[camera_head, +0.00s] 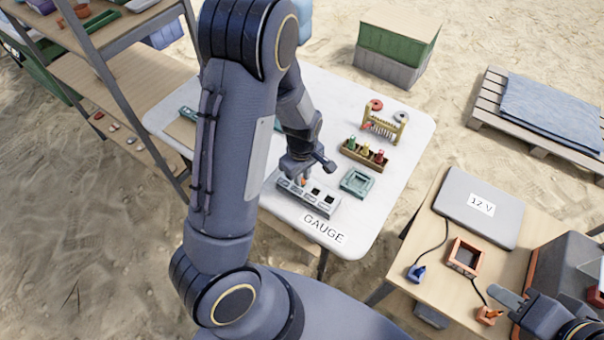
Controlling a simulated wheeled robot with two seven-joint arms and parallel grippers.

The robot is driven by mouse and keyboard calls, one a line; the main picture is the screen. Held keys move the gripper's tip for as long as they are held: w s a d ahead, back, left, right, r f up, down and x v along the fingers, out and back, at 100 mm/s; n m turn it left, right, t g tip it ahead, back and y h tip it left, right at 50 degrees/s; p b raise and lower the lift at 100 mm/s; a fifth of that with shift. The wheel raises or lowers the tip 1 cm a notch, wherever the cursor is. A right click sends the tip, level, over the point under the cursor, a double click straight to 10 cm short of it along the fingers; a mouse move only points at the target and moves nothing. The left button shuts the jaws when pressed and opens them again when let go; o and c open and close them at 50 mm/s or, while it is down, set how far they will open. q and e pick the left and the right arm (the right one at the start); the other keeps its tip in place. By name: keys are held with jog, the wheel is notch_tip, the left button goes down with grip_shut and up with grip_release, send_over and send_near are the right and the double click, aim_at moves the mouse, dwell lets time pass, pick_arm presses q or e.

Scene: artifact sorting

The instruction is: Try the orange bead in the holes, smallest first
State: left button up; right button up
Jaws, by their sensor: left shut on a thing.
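A grey gauge block (325,208) with a row of dark square holes lies near the front of the white table, behind the "GAUGE" label (322,229). My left gripper (300,178) points down over the left part of the block. It is shut on the small orange bead (302,182), which shows only as a spot of orange at the fingertips. I cannot tell whether the bead touches a hole. My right gripper (508,299) is at the lower right, close to an orange piece on the wooden table; its jaw opening is unclear.
Right of the block are a green square frame (357,182), a wooden tray (350,151) of coloured pieces and a bead rack (382,128).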

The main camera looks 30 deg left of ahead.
dwell(0.4)
pick_arm(q)
jog(key=o, duration=1.2)
jog(key=shift+o, duration=0.2)
jog(key=shift+r+p, duration=2.75)
jog(key=shift+r, duration=0.3)
